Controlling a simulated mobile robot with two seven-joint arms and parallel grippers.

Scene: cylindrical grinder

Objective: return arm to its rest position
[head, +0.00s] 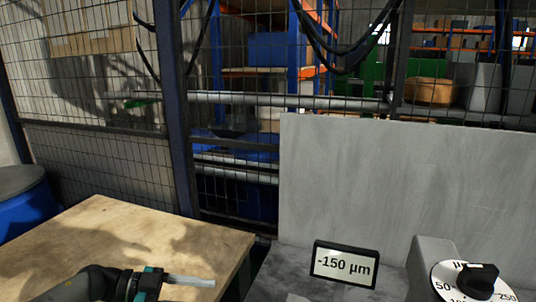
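My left arm comes in at the bottom left, low over the wooden table. Its dark gripper body with teal parts ends in a pale grey, bar-like tip (190,281) pointing right. From this angle I cannot tell whether the fingers are apart, or whether the pale bar is fingers or a held piece. My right arm and gripper are not in view.
A wooden table (110,235) is at the left, mostly bare. At the right are a grey machine panel (400,185), a display (345,264) reading "-150 µm" and a black dial knob (478,279). Wire fencing (90,80) stands behind; a blue barrel (22,208) is far left.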

